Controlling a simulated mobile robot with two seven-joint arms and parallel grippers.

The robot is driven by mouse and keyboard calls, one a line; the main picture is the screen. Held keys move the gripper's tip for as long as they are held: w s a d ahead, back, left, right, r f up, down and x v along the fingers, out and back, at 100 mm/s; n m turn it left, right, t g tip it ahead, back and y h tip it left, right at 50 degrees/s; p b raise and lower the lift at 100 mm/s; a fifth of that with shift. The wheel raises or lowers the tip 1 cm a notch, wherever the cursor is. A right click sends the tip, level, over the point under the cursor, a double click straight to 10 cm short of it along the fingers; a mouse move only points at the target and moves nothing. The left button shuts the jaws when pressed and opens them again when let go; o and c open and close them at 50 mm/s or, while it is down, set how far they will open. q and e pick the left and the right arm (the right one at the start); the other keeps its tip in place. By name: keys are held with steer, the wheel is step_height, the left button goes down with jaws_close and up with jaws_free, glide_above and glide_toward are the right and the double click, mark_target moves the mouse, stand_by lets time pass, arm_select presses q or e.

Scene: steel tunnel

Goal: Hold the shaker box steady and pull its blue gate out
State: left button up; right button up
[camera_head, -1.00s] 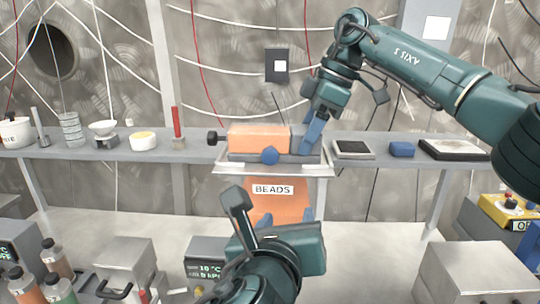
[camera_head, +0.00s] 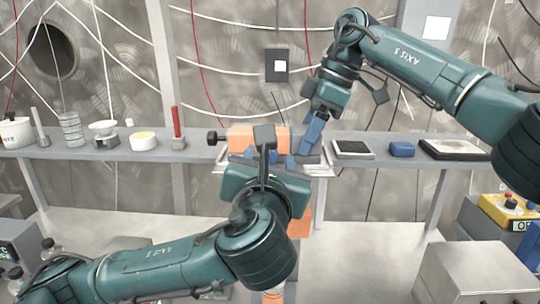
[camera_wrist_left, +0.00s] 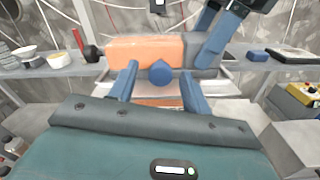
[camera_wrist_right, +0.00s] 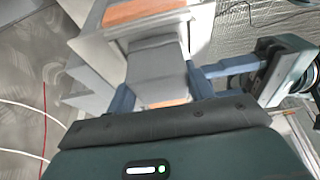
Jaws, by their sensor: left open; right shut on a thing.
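The shaker box (camera_head: 243,136) is an orange block with a grey end, on a tray on the shelf. My right gripper (camera_head: 308,146) is shut on its grey end (camera_wrist_right: 158,62), one finger on each side in the right wrist view. My left gripper (camera_wrist_left: 158,82) is open, with a finger on either side of the knob and no visible contact. In the head view my left gripper (camera_head: 268,160) and arm hide the knob and the tray's middle.
An orange bead container (camera_head: 299,220) below the tray is mostly hidden by my left arm. On the shelf (camera_head: 215,150), a red-handled tool (camera_head: 177,125) stands left of the box; a dark-topped tray (camera_head: 352,149) and a blue block (camera_head: 402,149) lie to the right.

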arm_select(q)
steer(key=shift+w, duration=1)
jaws_close()
